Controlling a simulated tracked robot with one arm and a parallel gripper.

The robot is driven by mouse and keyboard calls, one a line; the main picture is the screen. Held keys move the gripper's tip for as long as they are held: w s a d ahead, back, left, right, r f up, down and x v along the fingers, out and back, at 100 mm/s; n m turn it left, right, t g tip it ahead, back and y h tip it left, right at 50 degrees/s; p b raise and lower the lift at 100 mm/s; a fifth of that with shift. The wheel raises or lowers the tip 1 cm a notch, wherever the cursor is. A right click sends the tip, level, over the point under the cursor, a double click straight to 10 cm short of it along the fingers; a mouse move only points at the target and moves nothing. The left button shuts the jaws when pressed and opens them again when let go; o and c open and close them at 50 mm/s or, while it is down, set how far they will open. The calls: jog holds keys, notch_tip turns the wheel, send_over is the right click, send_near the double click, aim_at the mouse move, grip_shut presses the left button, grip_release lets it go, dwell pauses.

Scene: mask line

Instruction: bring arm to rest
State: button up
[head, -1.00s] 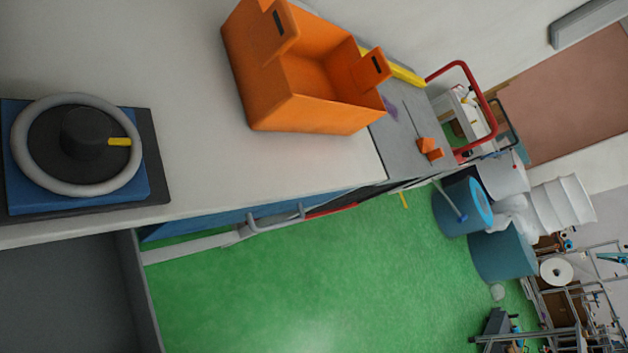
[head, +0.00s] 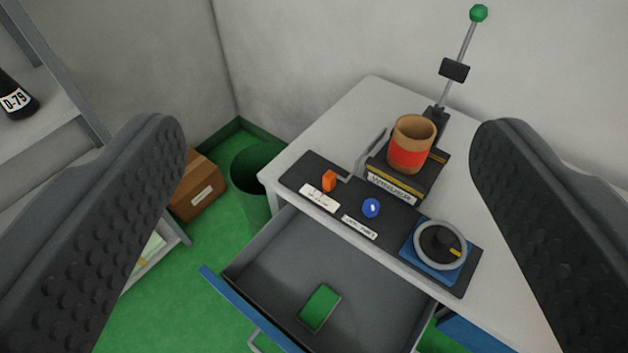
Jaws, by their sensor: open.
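My gripper (head: 325,200) shows as two dark studded fingers, one at the left and one at the right of the view. They are wide apart with nothing between them but the view of the desk beyond. The white desk (head: 345,110) stands against the wall ahead, and its grey drawer (head: 270,255) is pulled out. A green rectangular item (head: 320,307) lies in the drawer.
A green bin (head: 256,172), a cardboard box (head: 196,188) and a shelf (head: 50,128) stand left.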

notch_tip(320, 180, up, 6)
jog(key=p, duration=0.6)
